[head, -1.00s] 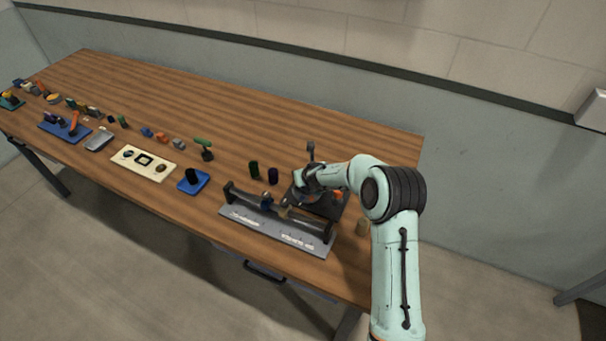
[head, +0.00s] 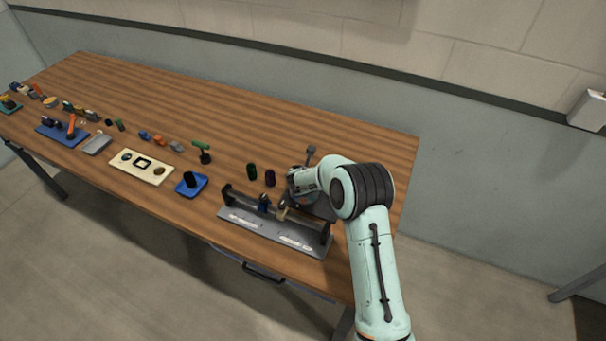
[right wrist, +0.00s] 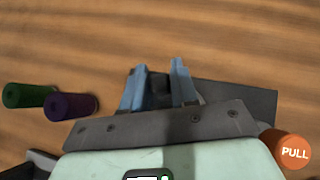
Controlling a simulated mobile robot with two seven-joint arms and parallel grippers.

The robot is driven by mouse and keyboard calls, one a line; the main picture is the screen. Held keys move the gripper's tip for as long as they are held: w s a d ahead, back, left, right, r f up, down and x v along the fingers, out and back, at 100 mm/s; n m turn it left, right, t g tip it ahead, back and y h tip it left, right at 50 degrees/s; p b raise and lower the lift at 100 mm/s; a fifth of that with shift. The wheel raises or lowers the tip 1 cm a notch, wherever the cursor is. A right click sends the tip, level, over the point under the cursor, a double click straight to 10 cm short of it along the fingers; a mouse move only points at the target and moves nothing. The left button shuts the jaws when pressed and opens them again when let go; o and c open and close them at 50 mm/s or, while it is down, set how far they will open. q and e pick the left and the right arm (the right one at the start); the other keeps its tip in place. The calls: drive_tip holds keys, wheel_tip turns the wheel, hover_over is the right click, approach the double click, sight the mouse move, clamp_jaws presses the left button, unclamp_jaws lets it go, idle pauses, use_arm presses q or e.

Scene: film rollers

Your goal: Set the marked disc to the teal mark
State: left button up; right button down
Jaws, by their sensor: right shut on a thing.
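My right gripper (head: 292,186) is over the dark station (head: 322,207) at the right end of the table. In the right wrist view its two blue fingers (right wrist: 157,84) are shut on a dark part that shows only as a small patch between them. The station's dark grey plate (right wrist: 238,94) lies under and beside the fingers. I cannot make out the marked disc or the teal mark; the gripper and wrist cover much of the station. My left gripper is not in view.
An orange PULL knob (right wrist: 292,152) is close to the gripper's right. A grey rail fixture (head: 275,232) lies in front.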

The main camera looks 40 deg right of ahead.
drive_tip(key=shift+s+d+r+m+g+h+p, duration=0.15)
drive_tip(key=shift+m+g+h+p, duration=0.15)
drive_tip(key=shift+m+g+h, duration=0.5)
drive_tip(key=m, duration=0.1)
drive_tip(key=m+g, duration=0.1)
drive_tip(key=m+p, duration=0.1)
drive_tip(key=shift+s+d, duration=0.3)
drive_tip(key=shift+s, duration=0.1)
drive_tip(key=shift+s+d+m+g+h+p, duration=0.15)
drive_tip(key=shift+m+g+h+p, duration=0.1)
drive_tip(key=shift+m+g, duration=0.25)
drive_tip(key=shift+s+a+m+g+h+p, duration=0.15)
drive_tip(key=shift+m+g+p, duration=0.1)
drive_tip(key=shift+m+g, duration=0.25)
drive_tip(key=shift+s+d+m+g, duration=0.1)
drive_tip(key=shift+s+m+g, duration=0.25)
drive_tip(key=shift+m+g, duration=0.45)
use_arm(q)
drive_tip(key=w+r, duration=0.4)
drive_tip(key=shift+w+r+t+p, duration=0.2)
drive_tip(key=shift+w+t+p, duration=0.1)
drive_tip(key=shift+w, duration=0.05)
use_arm(e)
drive_tip(key=shift+s+m+g, duration=0.4)
drive_tip(key=shift+m+g, duration=0.3)
drive_tip(key=shift+m, duration=0.35)
drive_tip(key=shift+s+m+g, duration=0.4)
drive_tip(key=shift+m+g, duration=0.3)
drive_tip(key=shift+m, duration=0.35)
drive_tip(key=shift+s, duration=0.1)
